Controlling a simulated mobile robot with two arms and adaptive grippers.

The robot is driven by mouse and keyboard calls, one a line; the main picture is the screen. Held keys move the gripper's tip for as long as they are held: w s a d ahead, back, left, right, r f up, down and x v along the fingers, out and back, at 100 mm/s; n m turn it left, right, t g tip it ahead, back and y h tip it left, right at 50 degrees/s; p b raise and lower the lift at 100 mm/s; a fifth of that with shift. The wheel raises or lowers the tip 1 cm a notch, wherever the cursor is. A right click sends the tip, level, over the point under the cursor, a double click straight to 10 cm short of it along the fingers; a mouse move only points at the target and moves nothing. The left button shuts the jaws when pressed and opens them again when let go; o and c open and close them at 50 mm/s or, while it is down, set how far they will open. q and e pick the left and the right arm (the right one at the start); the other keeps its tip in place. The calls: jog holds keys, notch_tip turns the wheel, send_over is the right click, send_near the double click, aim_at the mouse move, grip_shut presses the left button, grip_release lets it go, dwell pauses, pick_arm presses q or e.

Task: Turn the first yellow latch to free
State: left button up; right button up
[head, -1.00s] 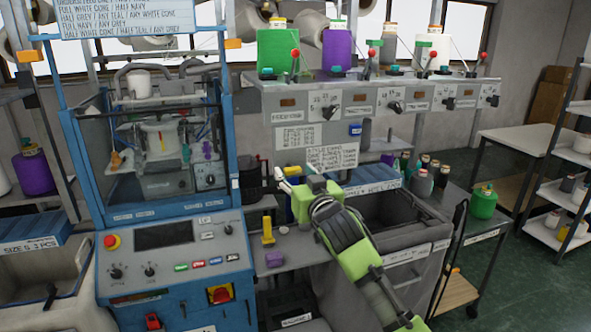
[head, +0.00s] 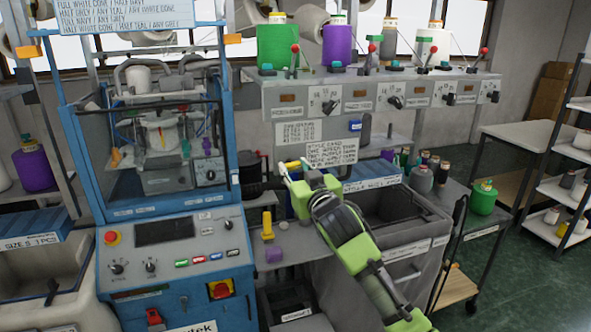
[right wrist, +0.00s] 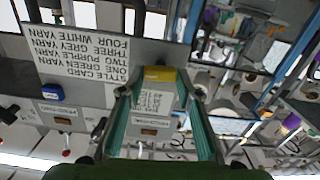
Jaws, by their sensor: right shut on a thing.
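My right gripper (head: 292,176) reaches up from the lower right over the bench, to the right of the blue knitting machine (head: 160,214). It is shut on a small yellow-topped piece with a printed white face. The yellow-topped piece (right wrist: 160,76) lies between the teal fingers in the right wrist view, and its yellow end (head: 292,165) shows in the head view. An orange-yellow part (head: 115,157) shows behind the machine's window, well left of my gripper. I cannot tell which yellow part is the first latch. My left gripper is not in view.
A yellow upright piece (head: 267,226) and a purple block (head: 274,255) stand on the bench left of my arm. A grey bin (head: 420,218) is to the right. A style card (head: 331,154) hangs behind my gripper, below the spool rail (head: 370,94).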

jog(key=n, duration=0.8)
jog(key=shift+a+f+n, duration=0.1)
jog(key=shift+n, duration=0.3)
jog(key=n, duration=0.4)
jog(key=shift+a+f+n, duration=0.1)
jog(key=shift+f+n, duration=0.05)
jog(key=shift+n, duration=1.85)
jog(key=o, duration=1.1)
jog(key=shift+o, duration=0.2)
jog(key=shift+s, duration=0.1)
jog(key=v, duration=1.2)
